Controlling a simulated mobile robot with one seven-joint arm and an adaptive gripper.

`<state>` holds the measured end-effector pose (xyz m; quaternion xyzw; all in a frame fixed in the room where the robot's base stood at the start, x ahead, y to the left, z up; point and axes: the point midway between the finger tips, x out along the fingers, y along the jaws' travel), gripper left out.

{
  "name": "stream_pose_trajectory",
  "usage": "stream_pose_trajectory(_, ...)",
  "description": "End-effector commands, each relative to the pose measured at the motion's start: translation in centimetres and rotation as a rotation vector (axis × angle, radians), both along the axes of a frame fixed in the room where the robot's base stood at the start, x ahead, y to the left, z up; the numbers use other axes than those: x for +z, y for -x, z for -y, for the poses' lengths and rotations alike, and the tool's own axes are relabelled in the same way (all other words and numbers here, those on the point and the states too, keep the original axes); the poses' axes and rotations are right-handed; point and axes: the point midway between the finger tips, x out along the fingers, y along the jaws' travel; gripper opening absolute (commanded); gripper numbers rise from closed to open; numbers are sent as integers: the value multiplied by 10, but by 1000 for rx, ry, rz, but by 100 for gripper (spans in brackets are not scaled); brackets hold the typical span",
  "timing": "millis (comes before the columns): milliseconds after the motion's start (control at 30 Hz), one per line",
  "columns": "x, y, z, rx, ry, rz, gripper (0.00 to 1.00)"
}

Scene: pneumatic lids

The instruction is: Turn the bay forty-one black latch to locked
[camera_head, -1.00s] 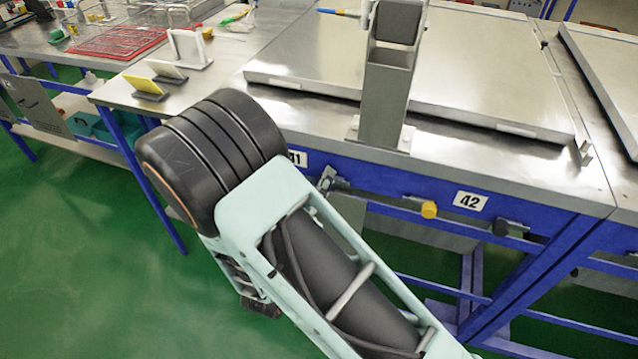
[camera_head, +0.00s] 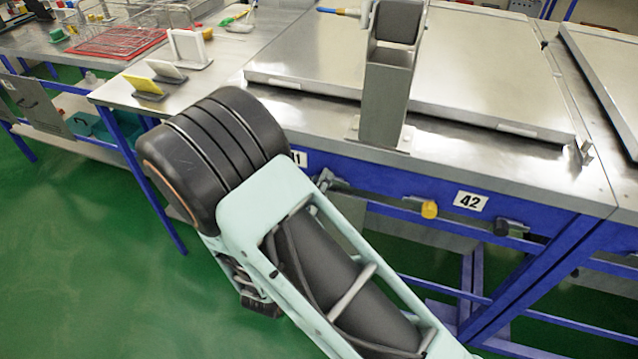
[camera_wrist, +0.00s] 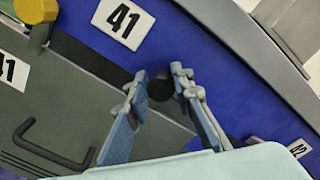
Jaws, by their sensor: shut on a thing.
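The bay 41 black latch (camera_wrist: 160,90) is on the blue front rail, to the right of the white 41 plate (camera_wrist: 123,22) in the wrist view. My gripper (camera_wrist: 159,76) has a finger on each side of the latch and is shut on it. Only the latch's dark rounded end shows between the fingers, so its turn angle cannot be told. In the head view my arm hides most of the gripper and part of the 41 plate (camera_head: 299,158); small grey parts (camera_head: 328,180) show just beyond the arm.
A yellow knob (camera_wrist: 36,10) lies left of the 41 plate in the wrist view, and a black handle (camera_wrist: 50,140) is on the grey panel below. The 42 plate (camera_head: 470,201) has a yellow knob (camera_head: 429,209) to its left and a black latch (camera_head: 511,228) to its right. Metal lids (camera_head: 480,80) lie above.

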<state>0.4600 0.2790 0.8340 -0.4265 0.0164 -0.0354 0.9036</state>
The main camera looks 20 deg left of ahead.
Motion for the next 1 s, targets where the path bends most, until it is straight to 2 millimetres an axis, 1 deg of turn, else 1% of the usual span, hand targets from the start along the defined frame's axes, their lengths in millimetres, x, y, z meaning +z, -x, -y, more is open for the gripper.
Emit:
stream_pose_trajectory(267,-2,0,1,-1,-192,14,0)
stream_pose_trajectory(1000,-4,1,4,-2,-894,68,0)
